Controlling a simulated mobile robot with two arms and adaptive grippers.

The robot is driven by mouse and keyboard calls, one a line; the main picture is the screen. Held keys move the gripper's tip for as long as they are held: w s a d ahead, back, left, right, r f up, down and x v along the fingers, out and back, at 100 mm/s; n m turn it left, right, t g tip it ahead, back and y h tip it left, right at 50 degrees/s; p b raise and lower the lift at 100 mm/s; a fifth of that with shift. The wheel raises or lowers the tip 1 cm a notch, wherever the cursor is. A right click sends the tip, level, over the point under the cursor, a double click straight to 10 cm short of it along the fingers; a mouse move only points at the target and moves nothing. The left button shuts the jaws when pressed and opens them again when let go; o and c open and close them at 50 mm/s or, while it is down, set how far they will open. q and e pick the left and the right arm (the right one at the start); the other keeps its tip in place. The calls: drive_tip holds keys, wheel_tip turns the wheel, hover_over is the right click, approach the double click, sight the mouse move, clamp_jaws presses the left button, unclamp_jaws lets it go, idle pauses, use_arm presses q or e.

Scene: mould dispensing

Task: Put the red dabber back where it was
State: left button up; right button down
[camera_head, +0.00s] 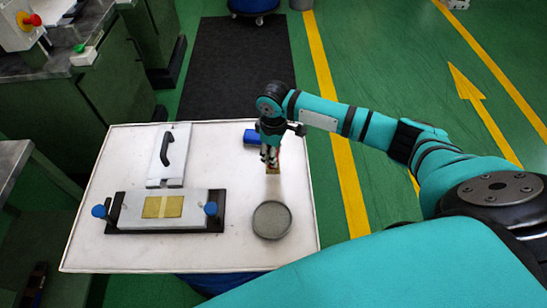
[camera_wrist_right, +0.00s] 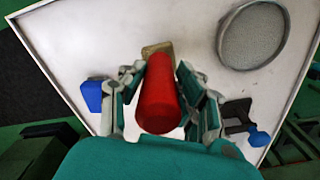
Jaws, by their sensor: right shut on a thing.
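The red dabber (camera_wrist_right: 158,95) is between the fingers of my right gripper (camera_wrist_right: 165,105) in the right wrist view, and the gripper is shut on it. In the head view my right gripper (camera_head: 270,155) hangs over the right back part of the white table and mostly hides the dabber. My left gripper is not in view.
A round grey dish (camera_head: 271,220) stands in front of the gripper. A blue object (camera_head: 250,137) lies just left of it. A mould plate with a gold centre (camera_head: 163,207) and blue knobs, and a white lid with a black handle (camera_head: 168,155), occupy the left of the table (camera_head: 100,256).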

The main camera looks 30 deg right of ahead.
wheel_tip(320, 180, down, 3)
drive_tip(key=shift+w+d+f+p, duration=0.1)
drive_tip(key=shift+w+p, duration=0.05)
drive_tip(key=shift+p, duration=0.25)
drive_tip(key=shift+f, duration=0.15)
drive_tip(key=shift+f, duration=0.2)
drive_tip(key=c, duration=0.9)
unclamp_jaws()
drive_tip(key=shift+c, duration=0.2)
wheel_tip(320, 180, up, 12)
drive_tip(key=shift+r+b, duration=0.25)
drive_tip(key=shift+b, duration=0.25)
drive_tip(key=shift+f, duration=0.1)
